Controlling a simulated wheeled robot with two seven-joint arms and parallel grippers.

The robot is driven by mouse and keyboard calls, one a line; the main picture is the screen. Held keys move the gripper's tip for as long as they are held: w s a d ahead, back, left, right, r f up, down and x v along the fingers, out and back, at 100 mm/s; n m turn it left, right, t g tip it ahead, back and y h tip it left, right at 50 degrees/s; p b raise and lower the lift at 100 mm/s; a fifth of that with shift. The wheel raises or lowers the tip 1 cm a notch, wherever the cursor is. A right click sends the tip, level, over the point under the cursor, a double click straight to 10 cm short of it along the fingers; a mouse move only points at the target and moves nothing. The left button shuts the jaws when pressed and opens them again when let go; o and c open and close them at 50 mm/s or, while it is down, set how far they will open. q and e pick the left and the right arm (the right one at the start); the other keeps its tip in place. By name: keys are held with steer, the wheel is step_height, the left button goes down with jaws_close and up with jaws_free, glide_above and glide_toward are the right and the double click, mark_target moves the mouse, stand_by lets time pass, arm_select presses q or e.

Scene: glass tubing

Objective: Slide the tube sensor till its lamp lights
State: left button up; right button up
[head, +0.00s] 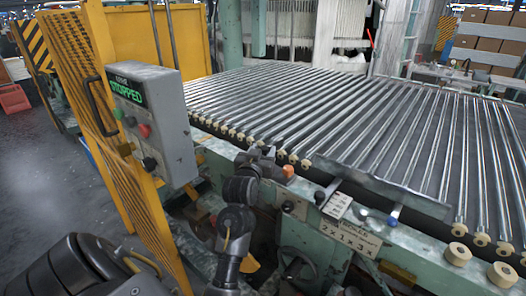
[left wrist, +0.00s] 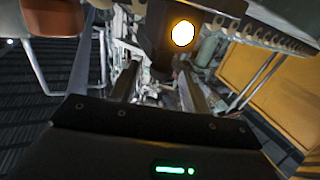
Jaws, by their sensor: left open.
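The tube sensor shows in the left wrist view as a dark block (left wrist: 157,42) with a round lamp (left wrist: 183,34) glowing white with an amber rim. In the head view I cannot clearly tell the sensor from my gripper. My left gripper (head: 266,160) is at the machine's near rail, beside the row of tube ends. In the left wrist view its two fingers (left wrist: 160,84) stand apart, with the dark block just beyond them. I see nothing held between them, and cannot tell if they touch the block. My right gripper is not in view.
Glass tubes (head: 330,110) lie in parallel rows on the machine bed. A grey control box (head: 152,120) reading "STOPPED" and a yellow guard (head: 95,80) stand to the left. A handwheel (head: 297,265) is below.

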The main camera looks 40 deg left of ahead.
arm_select(q)
steer(key=v, duration=1)
steer(key=shift+s+b, duration=0.3)
steer(key=shift+b, duration=0.1)
